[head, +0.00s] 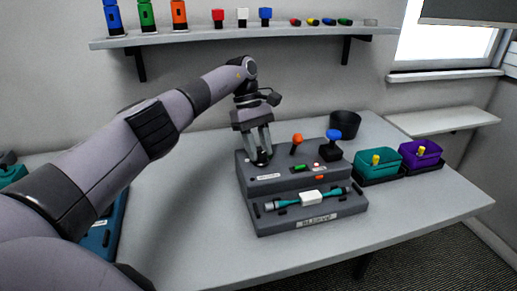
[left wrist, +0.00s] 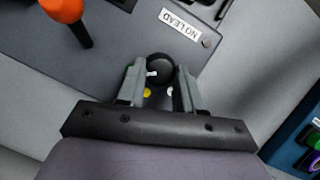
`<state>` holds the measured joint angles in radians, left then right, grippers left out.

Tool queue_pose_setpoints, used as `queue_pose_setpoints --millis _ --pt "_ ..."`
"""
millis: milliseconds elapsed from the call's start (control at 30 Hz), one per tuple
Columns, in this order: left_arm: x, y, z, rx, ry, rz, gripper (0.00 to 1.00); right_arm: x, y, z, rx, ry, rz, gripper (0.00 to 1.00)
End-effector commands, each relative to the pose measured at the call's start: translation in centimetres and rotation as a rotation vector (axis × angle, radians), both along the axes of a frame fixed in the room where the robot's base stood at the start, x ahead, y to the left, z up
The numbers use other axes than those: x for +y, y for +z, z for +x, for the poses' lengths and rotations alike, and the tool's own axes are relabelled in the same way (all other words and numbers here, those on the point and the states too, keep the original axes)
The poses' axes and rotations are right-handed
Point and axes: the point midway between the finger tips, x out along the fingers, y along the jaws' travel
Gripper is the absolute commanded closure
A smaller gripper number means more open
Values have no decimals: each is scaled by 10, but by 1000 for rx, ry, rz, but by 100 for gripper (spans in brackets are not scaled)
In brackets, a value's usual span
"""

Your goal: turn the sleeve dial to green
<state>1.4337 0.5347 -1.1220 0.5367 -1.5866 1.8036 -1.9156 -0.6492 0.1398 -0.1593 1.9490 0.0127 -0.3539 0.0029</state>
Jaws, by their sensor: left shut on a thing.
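The sleeve dial (left wrist: 160,67) is a round black knob on the grey machine (head: 247,205), at the left end of its upper deck. In the left wrist view a white pointer mark shows on the dial. A yellow dot (left wrist: 147,93) and a white dot (left wrist: 170,92) lie on the panel on the wrist side of it. My right gripper is not in view.
An orange-knobbed lever (head: 297,139) and a blue-knobbed lever (head: 333,135) stand right of the dial. A teal cable with a white sleeve (head: 311,198) lies on the lower front step. A black cup (head: 345,124), teal bin (head: 377,164) and purple bin (head: 421,155) stand to the right.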

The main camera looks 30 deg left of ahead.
Motion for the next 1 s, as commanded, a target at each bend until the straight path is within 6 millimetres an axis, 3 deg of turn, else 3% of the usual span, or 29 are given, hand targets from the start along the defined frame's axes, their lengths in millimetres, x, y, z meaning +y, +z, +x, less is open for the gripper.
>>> queue_pose_setpoints --millis 767,800,867,1000 --pt "0 0 1 -3 -98 3 95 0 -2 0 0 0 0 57" --pt "0 0 1 -3 -98 3 62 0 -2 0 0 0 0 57" --pt "0 0 1 -2 -97 2 42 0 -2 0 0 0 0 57" --pt "0 0 1 -2 -97 2 39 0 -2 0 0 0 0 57"
